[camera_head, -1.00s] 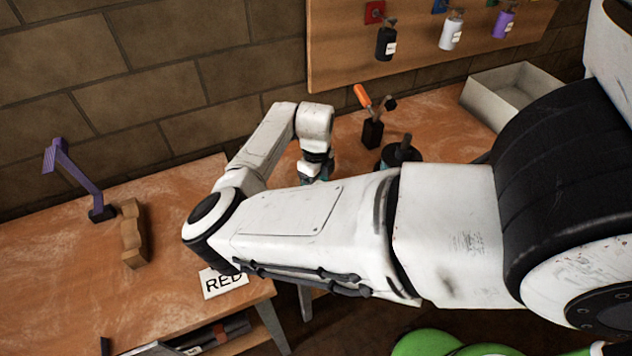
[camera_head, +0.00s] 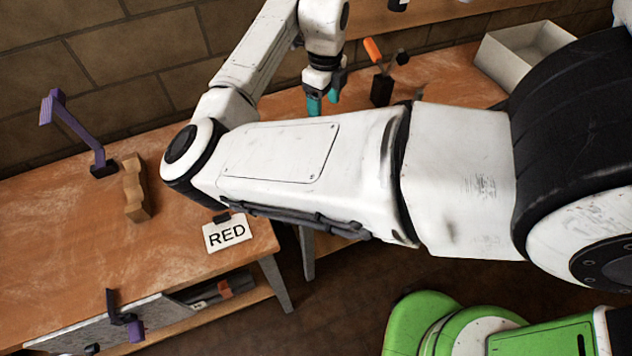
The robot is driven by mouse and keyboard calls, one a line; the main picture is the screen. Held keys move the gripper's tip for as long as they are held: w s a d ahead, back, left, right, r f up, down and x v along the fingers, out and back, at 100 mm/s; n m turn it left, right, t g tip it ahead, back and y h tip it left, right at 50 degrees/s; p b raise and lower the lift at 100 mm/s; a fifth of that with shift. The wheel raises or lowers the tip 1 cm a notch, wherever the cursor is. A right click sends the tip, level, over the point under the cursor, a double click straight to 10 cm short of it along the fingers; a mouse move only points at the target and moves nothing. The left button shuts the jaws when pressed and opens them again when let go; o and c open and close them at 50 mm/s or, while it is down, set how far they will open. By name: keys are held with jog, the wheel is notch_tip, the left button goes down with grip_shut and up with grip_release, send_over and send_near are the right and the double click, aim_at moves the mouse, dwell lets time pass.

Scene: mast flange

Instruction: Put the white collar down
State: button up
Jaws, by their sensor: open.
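My gripper (camera_head: 325,98) is at the upper middle, beyond my forearm, with teal fingertips pointing down. It is open, and I see nothing held between the fingers. It hangs over the back part of the wooden bench; I cannot tell its exact height. I cannot make out the white collar; my arm covers much of the bench below and right of the gripper. A dark post tip (camera_head: 418,93) just shows above my arm, right of the gripper.
A black holder (camera_head: 381,89) with an orange-handled tool stands right of my gripper. A grey open box (camera_head: 507,60) is at the back right. On the left bench are a purple lamp-like stand (camera_head: 75,125), a wooden block (camera_head: 135,190) and a RED sign (camera_head: 228,233).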

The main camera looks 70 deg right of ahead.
jog(key=s+d+r+n+h, duration=0.2)
jog(key=d+n+h, duration=0.25)
jog(key=n, duration=0.55)
jog(key=w+a+f+n, duration=0.1)
jog(key=a+f+n, duration=0.2)
jog(key=a+n, duration=0.2)
jog(key=w+a+f+n+t, duration=0.1)
jog(key=a+f+n, duration=0.2)
jog(key=a+n, duration=0.2)
jog(key=w+a+f+n+t, duration=0.1)
jog(key=a+f+n, duration=0.2)
jog(key=a+n, duration=0.2)
jog(key=shift+w+n, duration=0.25)
jog(key=shift+n, duration=1.45)
jog(key=s+a+f+n+y, duration=0.2)
jog(key=s+a+f+n, duration=0.2)
jog(key=a, duration=0.5)
jog(key=s+a+f+n+g+y, duration=0.1)
jog(key=s+a+f+n, duration=0.3)
jog(key=a, duration=0.5)
jog(key=n+y, duration=0.1)
jog(key=n, duration=0.1)
jog(key=shift+a+f+n, duration=0.2)
jog(key=shift+a+n, duration=0.1)
jog(key=shift+a, duration=0.05)
jog(key=shift+y, duration=0.25)
jog(key=shift+c, duration=0.3)
